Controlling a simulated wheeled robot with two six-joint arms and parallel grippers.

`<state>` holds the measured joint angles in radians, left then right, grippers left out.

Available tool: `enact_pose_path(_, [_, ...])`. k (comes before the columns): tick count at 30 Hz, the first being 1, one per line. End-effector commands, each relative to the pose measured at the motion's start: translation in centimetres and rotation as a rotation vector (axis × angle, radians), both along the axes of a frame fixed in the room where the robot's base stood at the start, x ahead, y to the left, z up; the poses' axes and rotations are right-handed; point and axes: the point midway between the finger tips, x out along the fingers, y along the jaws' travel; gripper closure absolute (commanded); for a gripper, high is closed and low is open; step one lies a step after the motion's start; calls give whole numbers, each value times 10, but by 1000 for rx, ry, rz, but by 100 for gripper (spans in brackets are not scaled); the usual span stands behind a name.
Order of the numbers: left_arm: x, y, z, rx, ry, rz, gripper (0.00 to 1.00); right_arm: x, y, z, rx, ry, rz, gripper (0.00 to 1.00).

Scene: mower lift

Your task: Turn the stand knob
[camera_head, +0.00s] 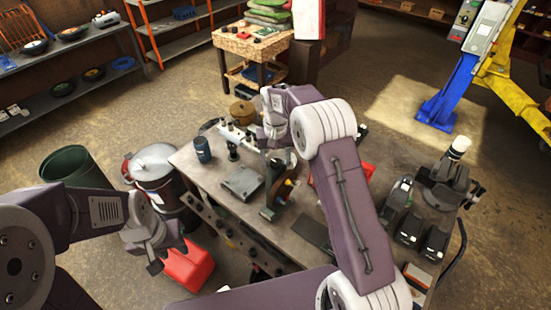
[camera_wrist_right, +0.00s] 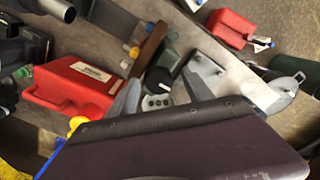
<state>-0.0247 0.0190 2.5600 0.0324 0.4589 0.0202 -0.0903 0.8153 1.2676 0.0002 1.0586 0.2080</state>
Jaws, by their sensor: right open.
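A dark knob with a pale mark (camera_wrist_right: 158,80) sits by a small grey plate with holes on a dark green stand (camera_wrist_right: 172,52) in the right wrist view. The stand (camera_head: 270,203) also shows on the workbench (camera_head: 215,188) in the head view. My right gripper (camera_wrist_right: 160,92) is open, its two grey fingers spread on either side of the knob in the picture; I cannot tell whether they touch it. In the head view my right gripper (camera_head: 274,143) is above the bench, its fingertips unclear.
A red canister (camera_head: 190,270) is beside my left gripper. A grey flat device (camera_head: 242,183) and a dark mug (camera_head: 203,149) are on the bench. A red box (camera_wrist_right: 75,85) lies near my right gripper. Black tools (camera_head: 409,228) crowd the bench's right end. A metal drum (camera_head: 155,165) stands left.

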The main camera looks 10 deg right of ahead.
Motion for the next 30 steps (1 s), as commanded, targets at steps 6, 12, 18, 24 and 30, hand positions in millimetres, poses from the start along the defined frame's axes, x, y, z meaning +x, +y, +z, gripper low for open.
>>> enact_pose_path(6, [0, 0, 0, 0, 0, 0, 64, 0, 0, 0, 0, -1, 0, 94])
enact_pose_path(12, [0, 0, 0, 0, 0, 0, 64, 0, 0, 0, 0, -1, -6, 100])
enact_pose_path(18, [0, 0, 1, 0, 0, 0, 64, 1, 0, 1, 0, -2, -64, 100])
enact_pose_path(24, [0, 0, 4, 0, 0, 0, 64, 1, 0, 1, 0, -2, -201, 100])
enact_pose_path(30, [0, 0, 6, 0, 0, 0, 64, 1, 0, 1, 0, -4, -389, 100])
